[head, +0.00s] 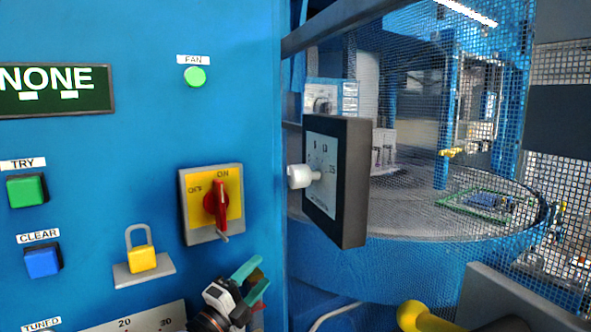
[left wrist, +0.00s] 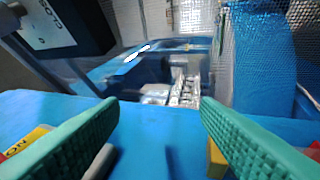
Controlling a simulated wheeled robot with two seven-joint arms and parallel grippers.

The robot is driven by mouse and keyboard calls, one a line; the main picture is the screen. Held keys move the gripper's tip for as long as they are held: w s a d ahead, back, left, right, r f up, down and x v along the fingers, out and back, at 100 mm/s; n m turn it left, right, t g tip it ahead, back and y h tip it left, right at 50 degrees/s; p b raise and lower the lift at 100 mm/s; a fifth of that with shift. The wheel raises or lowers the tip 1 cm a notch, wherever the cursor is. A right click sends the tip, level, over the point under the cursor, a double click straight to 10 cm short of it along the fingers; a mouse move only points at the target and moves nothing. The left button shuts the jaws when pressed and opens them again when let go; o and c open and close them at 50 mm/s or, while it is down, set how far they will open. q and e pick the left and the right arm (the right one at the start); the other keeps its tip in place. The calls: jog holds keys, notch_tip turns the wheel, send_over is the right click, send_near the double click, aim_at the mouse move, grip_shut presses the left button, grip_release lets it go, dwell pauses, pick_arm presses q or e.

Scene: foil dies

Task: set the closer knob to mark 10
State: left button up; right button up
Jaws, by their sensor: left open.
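The nearer knob is a white cylinder (head: 300,176) sticking out from the pale scale face (head: 322,180) of a dark-framed box. The face is seen at a steep angle, so its marks and the knob's setting cannot be read. A second, smaller knob (head: 322,104) sits on a plate farther back. My right gripper is not in view.
The blue panel carries a red switch (head: 215,203) on a yellow plate, a padlock (head: 142,258), a green button (head: 27,190) and a blue button (head: 42,262). Wire mesh (head: 430,120) stands behind the dark box. A yellow rounded part (head: 420,317) is at the bottom.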

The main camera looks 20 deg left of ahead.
pick_arm(q)
jog(key=s+d+r+m+g+h, duration=0.25)
jog(key=r+m+h, duration=0.45)
jog(key=r+m, duration=0.45)
jog(key=m+g+p, duration=0.2)
jog(key=m+g, duration=0.5)
jog(key=m, duration=0.7)
send_near(290, 178)
jog(key=shift+n+h, duration=0.25)
jog(key=shift+h, duration=0.05)
jog(key=p+x, duration=0.5)
jog(key=x, duration=0.5)
jog(key=shift+w+f, duration=0.1)
jog(key=shift+w, duration=0.05)
jog(key=shift+w+d+f, duration=0.15)
jog(key=shift+w+d, duration=0.15)
jog(key=shift+d, duration=0.05)
